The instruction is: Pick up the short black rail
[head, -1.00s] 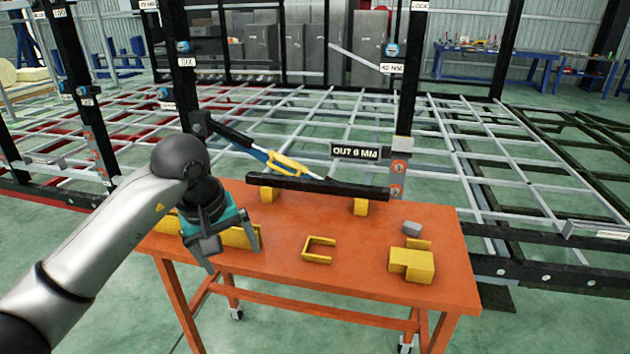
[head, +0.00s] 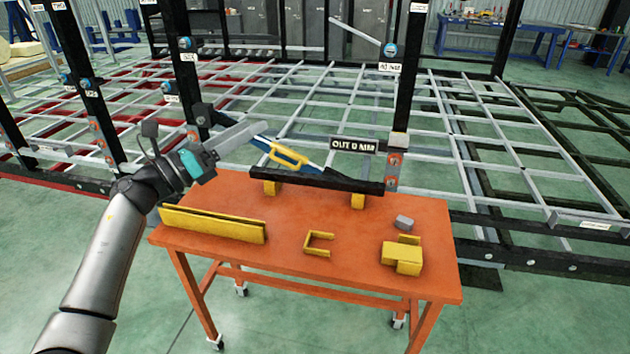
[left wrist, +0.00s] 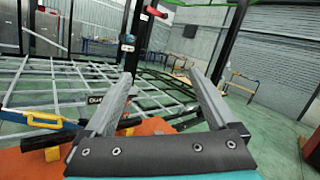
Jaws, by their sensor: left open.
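The short black rail (head: 318,180) lies level across two yellow blocks at the back of the orange table in the head view. A tool with a yellow handle (head: 289,156) and blue parts lies slanted across or just behind it; I cannot tell if they touch. My left gripper (head: 246,134) is open and empty, above the table's back left corner, left of the rail and apart from it. In the left wrist view its two grey fingers (left wrist: 160,84) stand wide apart, and part of the rail (left wrist: 38,142) shows at lower left. My right gripper is not in view.
The orange table (head: 290,240) also bears a long yellow angle piece (head: 212,224), a yellow U-shaped bracket (head: 318,243), a yellow block (head: 402,257) and a small grey block (head: 404,222). Black posts and the chassis grid stand close behind. A black sign (head: 353,145) stands behind the rail.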

